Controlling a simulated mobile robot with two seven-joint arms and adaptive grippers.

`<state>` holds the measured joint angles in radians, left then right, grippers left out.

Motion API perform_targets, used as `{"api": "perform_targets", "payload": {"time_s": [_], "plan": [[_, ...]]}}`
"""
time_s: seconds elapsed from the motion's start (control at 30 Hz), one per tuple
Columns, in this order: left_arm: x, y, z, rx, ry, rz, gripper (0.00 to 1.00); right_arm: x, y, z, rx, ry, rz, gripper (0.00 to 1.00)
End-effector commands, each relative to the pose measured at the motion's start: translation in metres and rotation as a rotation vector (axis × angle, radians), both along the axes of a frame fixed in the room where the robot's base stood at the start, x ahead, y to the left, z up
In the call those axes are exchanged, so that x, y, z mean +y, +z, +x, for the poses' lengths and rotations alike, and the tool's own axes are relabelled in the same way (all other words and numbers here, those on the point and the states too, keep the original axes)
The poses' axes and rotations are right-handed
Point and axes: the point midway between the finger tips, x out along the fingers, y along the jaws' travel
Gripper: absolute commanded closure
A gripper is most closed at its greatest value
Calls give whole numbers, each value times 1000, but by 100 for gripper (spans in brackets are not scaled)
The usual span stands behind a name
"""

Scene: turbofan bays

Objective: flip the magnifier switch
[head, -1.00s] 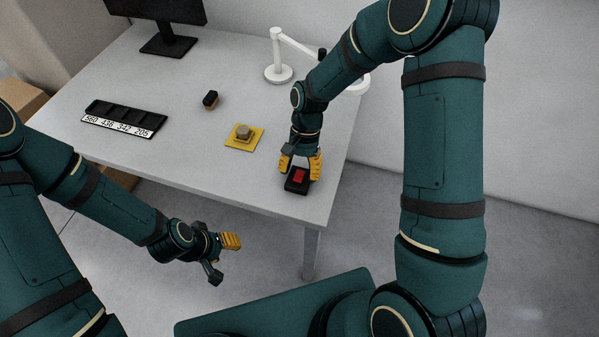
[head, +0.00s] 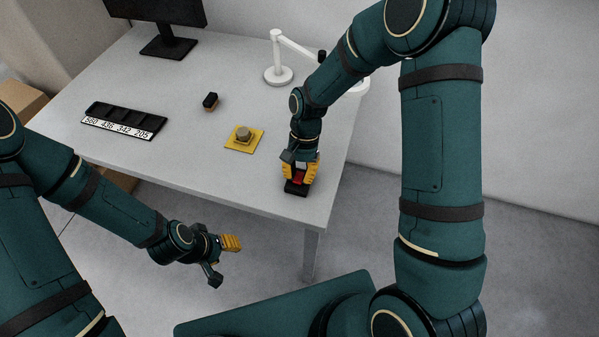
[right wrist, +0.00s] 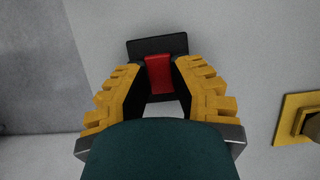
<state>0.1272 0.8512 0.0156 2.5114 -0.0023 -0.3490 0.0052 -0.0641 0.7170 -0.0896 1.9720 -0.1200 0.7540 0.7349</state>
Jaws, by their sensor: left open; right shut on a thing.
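The magnifier switch is a black box with a red rocker (head: 297,178) near the front right corner of the desk. In the right wrist view the red rocker (right wrist: 158,75) lies between the yellow fingertips, with the black box (right wrist: 150,46) behind it. My right gripper (head: 300,175) points down over the switch and is shut on it. The fingers partly hide the switch in the head view. A white magnifier lamp (head: 279,74) stands at the back of the desk; its head is partly hidden by my right arm. My left gripper (head: 222,260) is open and empty, in front of the desk.
On the desk (head: 180,165) are a yellow plate with a round knob (head: 244,136), a small black and brown block (head: 210,102), a black numbered tray (head: 124,120) and a monitor (head: 168,42). Clear desk lies between the yellow plate and the switch.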

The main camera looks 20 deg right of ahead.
Motion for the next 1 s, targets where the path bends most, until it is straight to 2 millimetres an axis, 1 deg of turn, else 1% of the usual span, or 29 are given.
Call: {"api": "perform_targets", "payload": {"time_s": [0.3,0.6,1.0], "plan": [[0,-6,1,-2,1,0,53,3,-2,-5,-167,6,-117,100],[0,-13,2,-6,1,1,53,4,-3,-7,-287,6,-199,100],[0,-15,3,-7,2,1,53,3,-1,-7,-329,1,-225,100]]}}
